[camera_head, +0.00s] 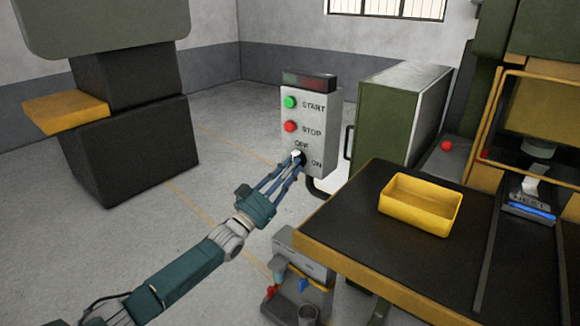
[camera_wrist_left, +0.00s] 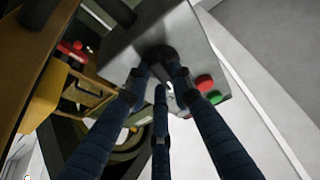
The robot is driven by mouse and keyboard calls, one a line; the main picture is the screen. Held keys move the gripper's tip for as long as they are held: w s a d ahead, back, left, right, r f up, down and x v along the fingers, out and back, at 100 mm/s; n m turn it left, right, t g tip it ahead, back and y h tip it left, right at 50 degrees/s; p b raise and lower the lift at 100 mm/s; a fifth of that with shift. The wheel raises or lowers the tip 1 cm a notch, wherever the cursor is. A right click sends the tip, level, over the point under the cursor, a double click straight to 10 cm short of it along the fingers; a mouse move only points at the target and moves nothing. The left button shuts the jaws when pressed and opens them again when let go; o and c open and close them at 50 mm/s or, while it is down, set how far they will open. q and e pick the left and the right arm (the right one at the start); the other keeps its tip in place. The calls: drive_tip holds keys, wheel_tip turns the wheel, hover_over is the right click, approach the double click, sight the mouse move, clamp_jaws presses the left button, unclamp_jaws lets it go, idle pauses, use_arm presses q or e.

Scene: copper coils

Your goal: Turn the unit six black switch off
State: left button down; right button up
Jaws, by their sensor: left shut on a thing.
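The black switch (camera_head: 301,158) sits low on the front of a grey control box (camera_head: 318,140), between the OFF and ON labels. My left gripper (camera_head: 294,163) reaches up to it from the lower left, with its blue fingers shut around the knob. A pale mark on the knob shows between the fingertips. In the left wrist view the switch (camera_wrist_left: 158,55) is dark and the fingers of my left gripper (camera_wrist_left: 165,75) close on it, hiding much of it. The exact angle of the knob is hard to tell. My right gripper is not in view.
A green START button (camera_head: 290,102) and a red STOP button (camera_head: 290,127) sit above the switch. A dark table (camera_head: 345,215) with a yellow bin (camera_head: 420,205) stands to the right. A green cabinet (camera_head: 395,115) is behind.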

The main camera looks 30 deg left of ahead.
use_arm(q)
drive_tip(key=shift+n+y, duration=0.4)
drive_tip(key=shift+n, duration=0.8)
drive_tip(key=c, duration=1.5)
unclamp_jaws()
drive_tip(key=v, duration=1.2)
drive_tip(key=shift+d+f, duration=0.1)
drive_tip(key=shift+d, duration=0.05)
drive_tip(key=shift+f, duration=0.1)
